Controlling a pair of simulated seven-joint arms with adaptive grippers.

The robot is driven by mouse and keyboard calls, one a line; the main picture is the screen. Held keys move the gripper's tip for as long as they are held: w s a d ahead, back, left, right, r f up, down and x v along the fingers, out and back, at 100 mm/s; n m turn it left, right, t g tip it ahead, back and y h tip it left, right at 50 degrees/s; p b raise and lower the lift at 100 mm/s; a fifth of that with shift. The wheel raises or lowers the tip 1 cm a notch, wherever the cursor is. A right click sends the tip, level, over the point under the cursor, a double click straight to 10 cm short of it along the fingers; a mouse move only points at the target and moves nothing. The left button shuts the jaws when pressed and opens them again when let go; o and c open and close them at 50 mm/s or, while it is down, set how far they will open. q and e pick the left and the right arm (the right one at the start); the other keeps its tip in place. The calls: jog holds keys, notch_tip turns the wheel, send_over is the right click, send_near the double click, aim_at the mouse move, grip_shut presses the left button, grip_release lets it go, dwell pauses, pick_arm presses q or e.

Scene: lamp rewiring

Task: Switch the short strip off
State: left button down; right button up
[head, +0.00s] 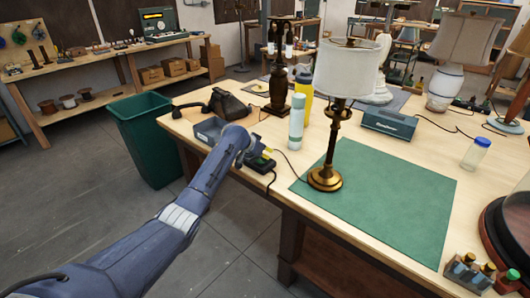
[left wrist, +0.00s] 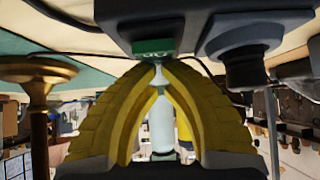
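The short strip (head: 261,165) looks like a dark block near the front left edge of the table, with a black cord running from it. It also shows as a dark body (left wrist: 195,14) across the top of the left wrist view. A green part (left wrist: 153,47), apparently its switch, faces my fingers. A round black plug-like piece (left wrist: 245,50) sits beside it. My left gripper (head: 264,154) is at the strip, partly hiding it. In the left wrist view its yellow fingers (left wrist: 160,66) converge with tips together at the green part; contact is unclear. They hold nothing. My right gripper is out of view.
A brass lamp (head: 326,178) stands on the green mat (head: 400,200). A pale bottle (head: 296,122) stands behind the strip. A grey-blue tray (head: 208,131) and black telephone (head: 228,103) lie beyond my gripper. A green bin (head: 150,140) stands left of the table.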

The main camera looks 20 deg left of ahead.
pick_arm(q)
jog(key=shift+s, duration=0.1)
jog(key=shift+s+a+r, duration=0.25)
jog(key=shift+s+a, duration=0.05)
jog(key=shift+s, duration=0.3)
jog(key=shift+w+r, duration=0.1)
jog(key=shift+r, duration=0.45)
notch_tip(320, 180, up, 3)
jog(key=shift+w+d+f, duration=0.15)
jog(key=shift+f, duration=0.05)
jog(key=w+r+v, duration=0.1)
jog(key=v, duration=0.9)
jog(key=shift+d, duration=0.15)
jog(key=shift+s, duration=0.1)
